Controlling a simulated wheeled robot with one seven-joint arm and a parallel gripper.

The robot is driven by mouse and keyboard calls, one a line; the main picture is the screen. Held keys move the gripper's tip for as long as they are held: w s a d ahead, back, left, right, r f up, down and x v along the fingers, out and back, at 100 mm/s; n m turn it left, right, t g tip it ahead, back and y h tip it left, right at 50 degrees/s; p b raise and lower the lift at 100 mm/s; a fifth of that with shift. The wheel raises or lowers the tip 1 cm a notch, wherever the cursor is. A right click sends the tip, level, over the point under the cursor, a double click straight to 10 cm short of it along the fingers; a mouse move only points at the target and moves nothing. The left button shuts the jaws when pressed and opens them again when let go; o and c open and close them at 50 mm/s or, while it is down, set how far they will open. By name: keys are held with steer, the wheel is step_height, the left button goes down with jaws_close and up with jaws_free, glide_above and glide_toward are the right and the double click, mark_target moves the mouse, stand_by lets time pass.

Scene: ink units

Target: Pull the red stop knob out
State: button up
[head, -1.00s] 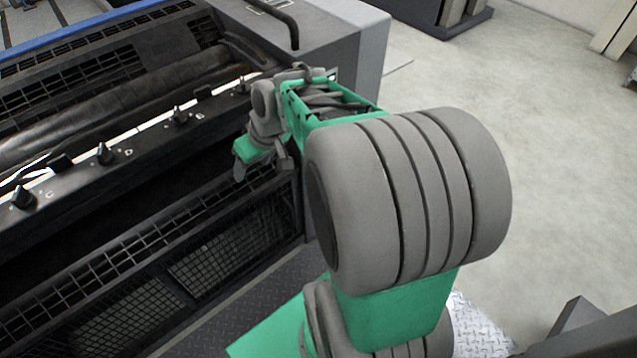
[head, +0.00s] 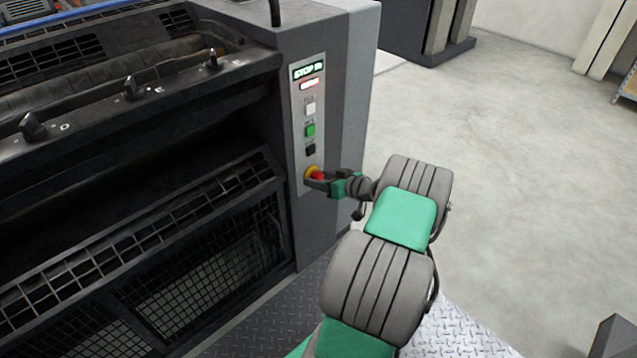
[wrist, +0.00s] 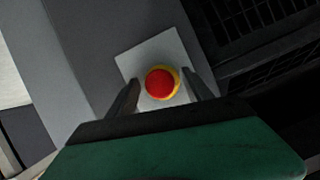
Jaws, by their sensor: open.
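The red stop knob (head: 318,175) sits on a yellow ring low on the light grey control panel (head: 296,100) at the machine's right end. In the wrist view the red knob (wrist: 160,84) lies between the two dark fingers, with space on both sides. My gripper (head: 320,182) is open and right at the knob in the head view. In the wrist view my gripper (wrist: 162,88) has one finger left and one right of the knob. How far the fingertips reach along the knob I cannot tell.
Above the knob are a black button (head: 310,149), a green button (head: 310,130), a white button (head: 310,108) and a lit stop display (head: 307,70). The machine's grille (head: 200,280) lies to the left. Open floor (head: 520,150) is to the right.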

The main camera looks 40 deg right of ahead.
steer(key=shift+w, duration=0.2)
steer(key=shift+c, duration=0.6)
jaws_close()
